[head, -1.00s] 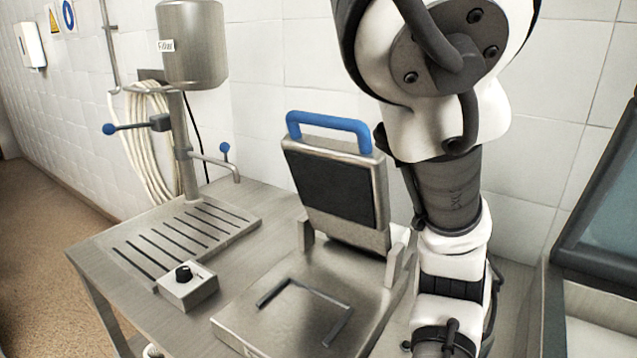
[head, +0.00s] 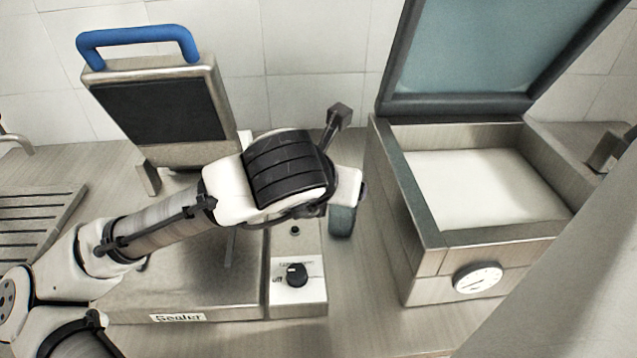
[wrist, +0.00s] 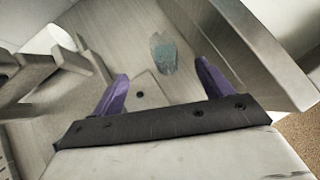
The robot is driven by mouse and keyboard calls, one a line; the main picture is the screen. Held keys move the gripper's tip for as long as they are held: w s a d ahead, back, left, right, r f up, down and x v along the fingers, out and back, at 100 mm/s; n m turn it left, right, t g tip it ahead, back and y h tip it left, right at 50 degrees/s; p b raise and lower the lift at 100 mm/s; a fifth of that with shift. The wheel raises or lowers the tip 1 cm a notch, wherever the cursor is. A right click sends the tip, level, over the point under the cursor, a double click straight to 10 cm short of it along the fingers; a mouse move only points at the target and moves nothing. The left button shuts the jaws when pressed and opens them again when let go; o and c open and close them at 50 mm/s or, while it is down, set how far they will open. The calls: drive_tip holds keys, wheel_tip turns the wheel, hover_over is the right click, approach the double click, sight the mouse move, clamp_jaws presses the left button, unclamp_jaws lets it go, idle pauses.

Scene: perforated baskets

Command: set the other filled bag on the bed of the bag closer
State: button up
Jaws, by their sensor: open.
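The bag closer is a steel machine labelled "Sealer" with a blue-handled lid (head: 150,110) standing open. Its flat steel bed (head: 190,288) is partly hidden by my arm, and I see no bag on the part that shows. A small teal bag (head: 343,222) stands on the table to the right of the closer, partly covered by my wrist in the head view. It also shows in the wrist view (wrist: 163,53), ahead of the fingers and apart from them. My gripper (wrist: 162,72) is open, its purple fingers spread with nothing between them. The head view hides the fingers.
A control box with a black knob (head: 297,275) adjoins the closer's right side. A steel chamber machine (head: 425,250) with a raised lid and a dial stands to the right of the bag. A slotted drain plate (head: 35,215) lies at the left.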

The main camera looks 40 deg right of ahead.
hover_over(335, 216)
wheel_tip(335, 216, down, 6)
drive_tip(key=shift+f, duration=0.2)
drive_tip(key=shift+s+p+x, duration=0.2)
drive_tip(key=shift+p+x, duration=0.35)
drive_tip(key=shift+x, duration=0.8)
drive_tip(key=shift+s+p+x, duration=0.2)
drive_tip(key=shift+p+x, duration=0.3)
drive_tip(key=shift+x, duration=0.8)
drive_tip(key=shift+d, duration=0.1)
drive_tip(key=c, duration=1.6)
